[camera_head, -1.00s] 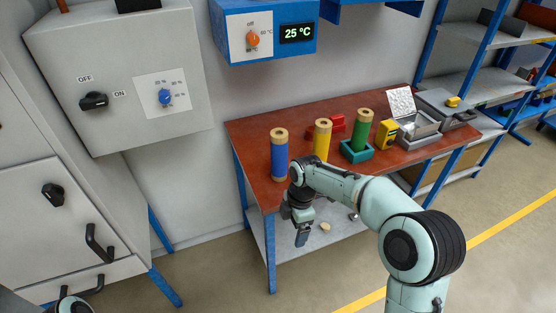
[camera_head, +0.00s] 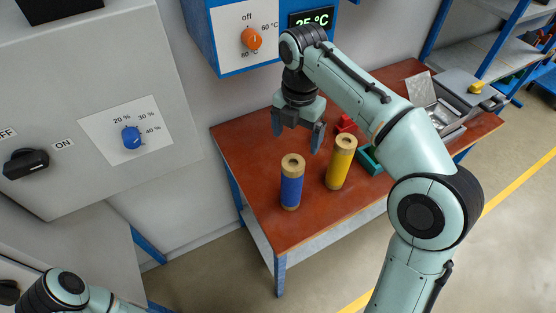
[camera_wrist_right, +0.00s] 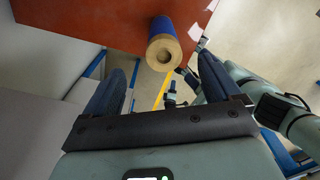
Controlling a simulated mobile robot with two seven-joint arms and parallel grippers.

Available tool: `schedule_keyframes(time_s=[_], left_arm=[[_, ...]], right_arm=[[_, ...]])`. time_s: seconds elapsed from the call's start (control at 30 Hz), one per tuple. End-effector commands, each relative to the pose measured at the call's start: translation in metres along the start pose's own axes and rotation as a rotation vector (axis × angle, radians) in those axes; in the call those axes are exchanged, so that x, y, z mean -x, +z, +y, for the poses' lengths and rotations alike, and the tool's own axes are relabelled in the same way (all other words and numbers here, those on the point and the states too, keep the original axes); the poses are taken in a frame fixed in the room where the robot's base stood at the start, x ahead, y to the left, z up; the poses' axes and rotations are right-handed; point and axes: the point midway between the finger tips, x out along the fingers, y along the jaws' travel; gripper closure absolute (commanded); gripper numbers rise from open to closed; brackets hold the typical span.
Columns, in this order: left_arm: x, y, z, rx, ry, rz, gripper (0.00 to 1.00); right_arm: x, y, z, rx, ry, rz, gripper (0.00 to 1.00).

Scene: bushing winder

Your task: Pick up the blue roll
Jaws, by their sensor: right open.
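The blue roll (camera_head: 291,188) stands upright on the red-brown table (camera_head: 252,150), near its front left part. It has a blue middle and tan ends with a hole in the top. My right gripper (camera_head: 298,136) is open and empty, pointing down above the table, higher in the picture than the roll and apart from it. In the right wrist view the blue roll (camera_wrist_right: 163,48) shows ahead of the open fingers, close to the gap between them (camera_wrist_right: 162,85). My left arm shows at the bottom left of the head view, but its gripper is out of view.
A yellow roll (camera_head: 341,165) stands right of the blue one. A blue box with an orange dial (camera_head: 251,39) hangs above. A grey cabinet (camera_head: 80,90) is at left.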

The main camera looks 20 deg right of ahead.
Motion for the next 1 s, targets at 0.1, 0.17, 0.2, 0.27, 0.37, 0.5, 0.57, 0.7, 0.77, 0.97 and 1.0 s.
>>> schedule_keyframes(time_s=[0.1,0.17,0.2,0.27,0.37,0.5,0.57,0.7,0.77,0.97,1.0], left_arm=[[-0.005,0.004,-0.003,0.002,-0.002,-0.007,0.57],[-0.009,0.007,-0.006,0.004,-0.003,-0.011,0.57],[-0.013,0.009,-0.008,0.005,-0.004,-0.013,0.57],[-0.018,0.012,-0.011,0.006,-0.006,-0.017,0.57],[-0.025,0.015,-0.014,0.008,-0.007,-0.022,0.57],[-0.03,0.017,-0.017,0.009,-0.009,-0.025,0.57],[-0.031,0.018,-0.017,0.009,-0.009,-0.026,0.57],[-0.033,0.018,-0.018,0.01,-0.009,-0.026,0.57],[-0.036,0.019,-0.02,0.01,-0.01,-0.028,0.57],[-0.044,0.022,-0.024,0.012,-0.011,-0.033,0.57],[-0.045,0.022,-0.024,0.012,-0.011,-0.033,0.57]], right_arm=[[-0.009,-0.001,-0.001,-0.001,-0.002,0.002,0.09],[-0.019,-0.001,-0.002,-0.001,-0.004,0.002,0.09],[-0.027,-0.001,-0.002,-0.001,-0.005,0.003,0.09],[-0.04,-0.002,-0.002,-0.001,-0.006,0.004,0.09],[-0.059,-0.002,-0.002,-0.001,-0.005,0.004,0.09],[-0.077,-0.002,-0.001,-0.001,-0.002,0.002,0.09],[-0.081,-0.002,-0.001,-0.001,-0.002,0.002,0.09],[-0.089,-0.003,-0.001,-0.001,-0.001,0.002,0.09],[-0.097,-0.006,-0.001,-0.001,-0.003,0.002,0.09],[-0.127,-0.011,-0.001,-0.001,-0.002,0.002,0.09],[-0.13,-0.011,-0.001,-0.001,-0.002,0.001,0.09]])
